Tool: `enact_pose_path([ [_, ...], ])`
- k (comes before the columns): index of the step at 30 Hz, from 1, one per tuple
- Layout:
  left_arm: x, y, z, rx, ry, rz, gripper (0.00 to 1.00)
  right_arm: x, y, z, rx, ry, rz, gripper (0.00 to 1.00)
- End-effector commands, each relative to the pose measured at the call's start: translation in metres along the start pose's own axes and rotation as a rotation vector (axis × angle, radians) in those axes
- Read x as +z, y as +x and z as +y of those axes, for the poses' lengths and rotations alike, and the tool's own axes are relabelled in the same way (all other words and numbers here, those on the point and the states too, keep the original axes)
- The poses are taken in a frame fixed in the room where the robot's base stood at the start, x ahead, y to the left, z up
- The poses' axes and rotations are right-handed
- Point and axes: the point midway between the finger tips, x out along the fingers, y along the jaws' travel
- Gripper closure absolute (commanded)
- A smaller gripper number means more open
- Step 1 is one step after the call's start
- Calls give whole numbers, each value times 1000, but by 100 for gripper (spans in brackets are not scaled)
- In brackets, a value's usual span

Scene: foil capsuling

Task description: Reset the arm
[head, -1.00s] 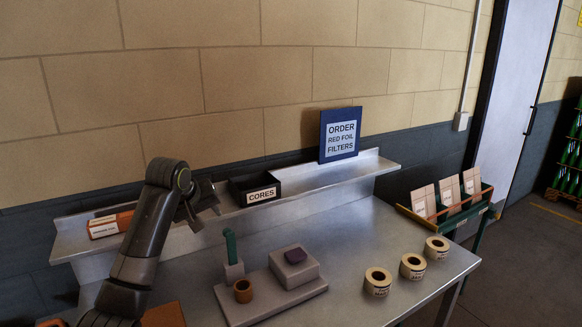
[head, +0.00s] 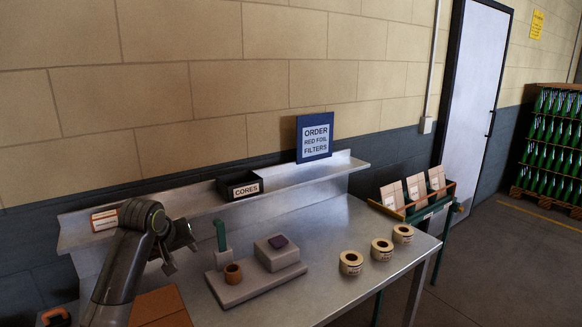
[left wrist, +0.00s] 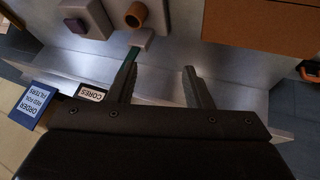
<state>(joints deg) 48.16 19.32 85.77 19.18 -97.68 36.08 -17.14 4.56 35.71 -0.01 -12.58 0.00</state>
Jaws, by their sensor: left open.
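My left arm comes in from the left in the head view. Its gripper (head: 181,262) hangs above the left part of the metal table, left of the green upright piece (head: 221,236). In the left wrist view the two fingers of the left gripper (left wrist: 160,78) are apart with nothing held between them. The green piece (left wrist: 126,64) shows beside one finger there; I cannot tell whether they touch. My right gripper is in neither view.
The grey fixture (head: 262,285) carries a brown ring (head: 233,273) and a block with a purple pad (head: 278,242). Several tape-like rolls (head: 351,262) stand right. The shelf (head: 300,178) holds a CORES bin (head: 240,187) and an order sign (head: 314,137). A brown box (head: 160,308) is near the arm.

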Motion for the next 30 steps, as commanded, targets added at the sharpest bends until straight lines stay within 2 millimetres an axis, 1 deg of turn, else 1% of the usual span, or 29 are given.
enact_pose_path([
  [1,9,6,-6,-5,10,-6,55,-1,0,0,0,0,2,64],
  [5,34,19,-22,-20,39,-16,55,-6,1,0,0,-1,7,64],
  [8,58,30,-37,-33,66,-27,55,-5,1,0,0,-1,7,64],
  [11,92,42,-57,-49,102,-42,55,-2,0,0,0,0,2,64],
  [12,108,46,-67,-57,118,-50,55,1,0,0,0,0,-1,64],
  [14,134,51,-83,-70,144,-62,55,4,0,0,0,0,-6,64],
  [15,151,53,-93,-76,161,-70,55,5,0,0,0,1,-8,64],
  [17,176,54,-107,-88,186,-80,55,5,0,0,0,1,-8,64],
  [18,192,54,-116,-94,203,-87,55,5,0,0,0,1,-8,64],
  [20,215,52,-130,-105,225,-97,55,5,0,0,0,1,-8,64],
  [21,231,51,-139,-112,239,-105,55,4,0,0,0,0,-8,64],
  [23,255,46,-153,-123,261,-117,55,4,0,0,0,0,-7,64],
  [24,272,42,-162,-132,275,-125,55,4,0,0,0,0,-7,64],
  [26,295,34,-175,-142,296,-137,55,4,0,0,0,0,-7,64],
  [27,310,28,-183,-151,310,-144,55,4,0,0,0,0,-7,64],
  [30,346,9,-203,-173,343,-163,55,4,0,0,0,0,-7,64],
])
